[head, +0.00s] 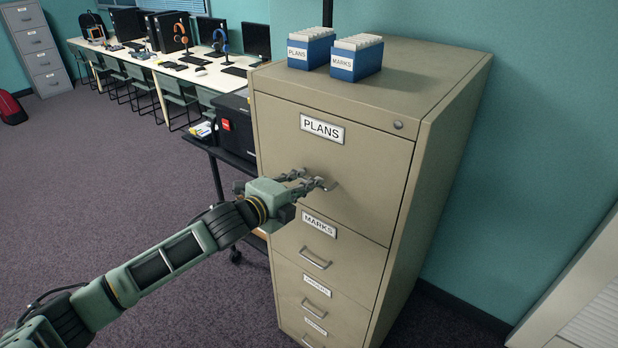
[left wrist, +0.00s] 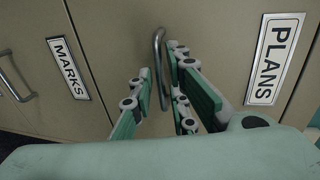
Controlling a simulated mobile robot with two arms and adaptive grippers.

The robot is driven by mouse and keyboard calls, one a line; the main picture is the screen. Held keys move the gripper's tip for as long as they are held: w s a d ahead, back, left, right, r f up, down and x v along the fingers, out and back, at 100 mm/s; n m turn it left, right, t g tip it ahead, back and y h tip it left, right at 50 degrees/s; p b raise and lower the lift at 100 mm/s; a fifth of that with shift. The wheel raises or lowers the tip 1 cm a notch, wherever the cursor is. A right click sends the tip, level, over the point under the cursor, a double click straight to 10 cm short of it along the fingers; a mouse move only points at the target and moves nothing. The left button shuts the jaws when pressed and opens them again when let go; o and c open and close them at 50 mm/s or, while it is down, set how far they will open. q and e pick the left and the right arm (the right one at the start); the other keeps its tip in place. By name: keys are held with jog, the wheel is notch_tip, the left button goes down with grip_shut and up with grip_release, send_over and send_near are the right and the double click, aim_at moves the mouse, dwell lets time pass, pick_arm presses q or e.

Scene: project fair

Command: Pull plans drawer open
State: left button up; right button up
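The plans drawer (head: 356,160) is the top drawer of a tan filing cabinet (head: 452,170), with a white PLANS label (head: 322,128). Its front looks flush with the cabinet, so it is shut. The drawer's metal bar handle (left wrist: 158,48) shows in the left wrist view, with the PLANS label (left wrist: 275,58) to its right. My left gripper (head: 312,181) is at this handle in the head view. In the left wrist view its fingers (left wrist: 160,76) are apart, one on each side of the handle, which lies closer to the right-hand fingers. Contact cannot be told. My right gripper is not in view.
The shut marks drawer (head: 346,255) is just below, with more drawers under it. Two blue card boxes (head: 310,52) (head: 357,62) stand on the cabinet top. A dark cart with a black printer (head: 234,125) stands left of the cabinet. Open carpet lies in front.

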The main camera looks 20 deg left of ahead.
pick_arm(q)
jog(key=shift+x, duration=1.2)
grip_shut()
